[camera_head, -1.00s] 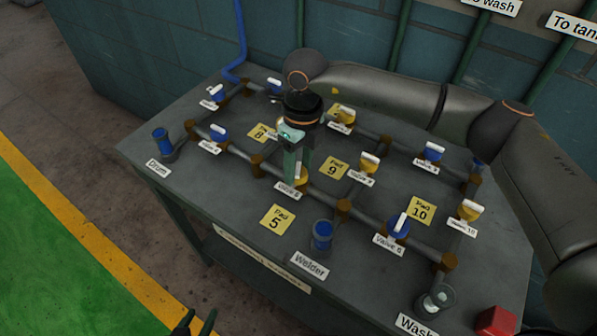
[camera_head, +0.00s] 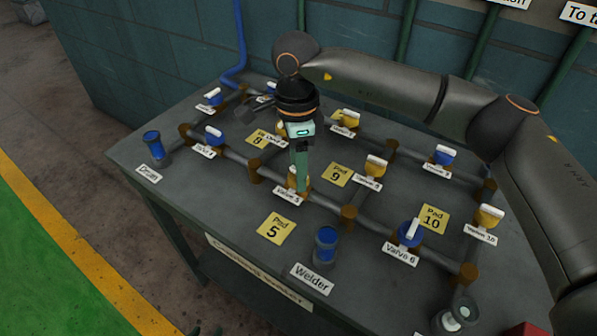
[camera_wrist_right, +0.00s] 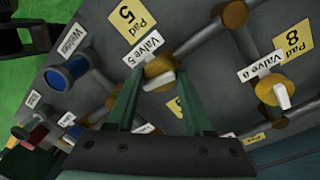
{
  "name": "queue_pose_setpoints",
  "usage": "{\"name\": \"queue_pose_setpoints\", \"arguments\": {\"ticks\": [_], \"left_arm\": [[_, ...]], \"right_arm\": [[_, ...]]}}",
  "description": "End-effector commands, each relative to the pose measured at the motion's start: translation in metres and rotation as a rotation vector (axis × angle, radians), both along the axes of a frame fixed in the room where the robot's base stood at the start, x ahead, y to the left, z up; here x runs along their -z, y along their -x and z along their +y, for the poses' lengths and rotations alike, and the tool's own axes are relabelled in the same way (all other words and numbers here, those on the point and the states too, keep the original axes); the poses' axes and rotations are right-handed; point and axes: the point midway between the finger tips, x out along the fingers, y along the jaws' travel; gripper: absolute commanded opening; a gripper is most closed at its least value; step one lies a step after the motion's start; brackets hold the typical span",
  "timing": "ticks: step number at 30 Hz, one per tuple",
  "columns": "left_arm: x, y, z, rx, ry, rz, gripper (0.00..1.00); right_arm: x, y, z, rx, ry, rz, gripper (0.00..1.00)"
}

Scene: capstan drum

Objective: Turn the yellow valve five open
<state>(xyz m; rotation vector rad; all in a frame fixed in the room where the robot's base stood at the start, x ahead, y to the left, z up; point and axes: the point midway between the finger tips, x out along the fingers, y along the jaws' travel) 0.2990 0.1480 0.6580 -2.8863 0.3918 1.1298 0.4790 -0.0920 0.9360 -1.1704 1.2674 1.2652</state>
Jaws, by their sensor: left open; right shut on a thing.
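The yellow valve 5 (camera_head: 305,185) sits on the front pipe of the table, behind its "Valve 5" label (camera_head: 287,197). My right gripper (camera_head: 301,186) reaches down from above and is shut on its handle. In the right wrist view the yellow valve body (camera_wrist_right: 160,68) lies between the two green fingertips (camera_wrist_right: 158,82). The fingers hide much of the valve in the head view, so its handle angle is hard to read. My left gripper (camera_head: 207,332) barely shows at the bottom edge, open and away from the table.
Yellow valve 9 (camera_head: 376,166) and blue valve 6 (camera_head: 410,232) stand to the right on the pipes. The blue Welder port (camera_head: 326,243) is in front. The Pad 5 plate (camera_head: 276,228) lies flat. Blue valve 4 (camera_head: 214,135) is to the left.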

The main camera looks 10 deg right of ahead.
Motion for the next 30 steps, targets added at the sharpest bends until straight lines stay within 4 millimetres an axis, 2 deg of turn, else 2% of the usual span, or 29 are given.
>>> {"name": "queue_pose_setpoints", "arguments": {"ticks": [12, 29, 30], "left_arm": [[0.0047, 0.0001, -0.0076, 0.016, 0.009, 0.001, 0.5], [0.0054, -0.0002, -0.0061, 0.015, 0.006, 0.002, 0.5], [0.0053, -0.0003, -0.006, 0.015, 0.006, 0.002, 0.5]], "right_arm": [[-0.0012, -0.001, 0.0005, -0.184, -0.001, -0.004, 0.0], [-0.0018, -0.001, 0.0006, -0.212, -0.002, -0.005, 0.0], [-0.0018, -0.0009, 0.0007, -0.212, -0.002, -0.005, 0.57]]}}
